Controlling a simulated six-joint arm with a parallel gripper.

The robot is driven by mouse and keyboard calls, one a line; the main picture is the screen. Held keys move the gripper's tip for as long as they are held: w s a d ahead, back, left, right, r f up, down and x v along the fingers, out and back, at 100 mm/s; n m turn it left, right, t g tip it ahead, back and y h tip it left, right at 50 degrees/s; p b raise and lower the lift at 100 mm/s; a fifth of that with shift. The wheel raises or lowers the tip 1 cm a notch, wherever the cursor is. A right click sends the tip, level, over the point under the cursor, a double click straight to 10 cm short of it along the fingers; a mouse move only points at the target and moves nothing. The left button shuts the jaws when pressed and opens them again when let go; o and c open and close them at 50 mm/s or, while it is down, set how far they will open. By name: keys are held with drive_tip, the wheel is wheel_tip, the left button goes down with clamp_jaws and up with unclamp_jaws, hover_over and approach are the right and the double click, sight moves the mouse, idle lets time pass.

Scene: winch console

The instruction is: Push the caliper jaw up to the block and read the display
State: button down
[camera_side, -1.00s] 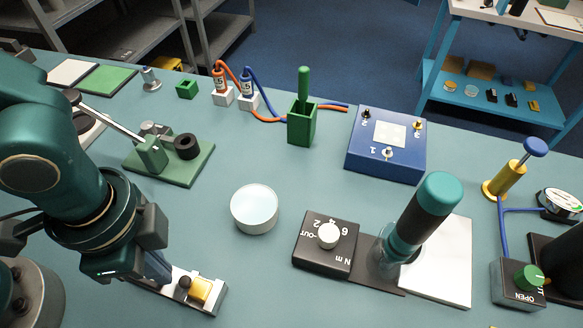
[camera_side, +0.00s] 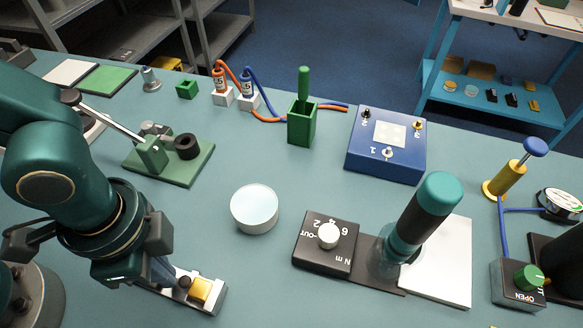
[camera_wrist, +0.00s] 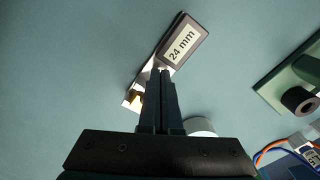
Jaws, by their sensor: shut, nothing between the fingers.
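The caliper is a pale metal bar at the bottom of the side view (camera_side: 215,298), with a yellow block (camera_side: 201,289) near its right end and a dark knob (camera_side: 184,283) just left of the block. In the wrist view its display (camera_wrist: 181,46) reads 24 mm, and a yellow bit of the block (camera_wrist: 138,96) shows left of my fingers. My gripper (camera_wrist: 160,74) is shut and empty, its fingertips over the caliper between display and block. In the side view my gripper (camera_side: 160,276) is left of the knob; its tips are partly hidden and contact is unclear.
A white round dish (camera_side: 254,209) stands right of my arm. A black dial box (camera_side: 326,243) is farther right. A green fixture (camera_side: 180,170) with a lever and black ring stands behind. The table between the dish and the caliper is clear.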

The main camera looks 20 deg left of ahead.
drive_tip(key=shift+f, duration=0.6)
drive_tip(key=shift+r, duration=0.15)
drive_tip(key=shift+d, duration=0.65)
idle(0.6)
drive_tip(key=shift+a, duration=0.1)
drive_tip(key=shift+a, duration=0.45)
wheel_tip(320, 180, up, 7)
idle(0.8)
drive_tip(key=shift+w, duration=0.1)
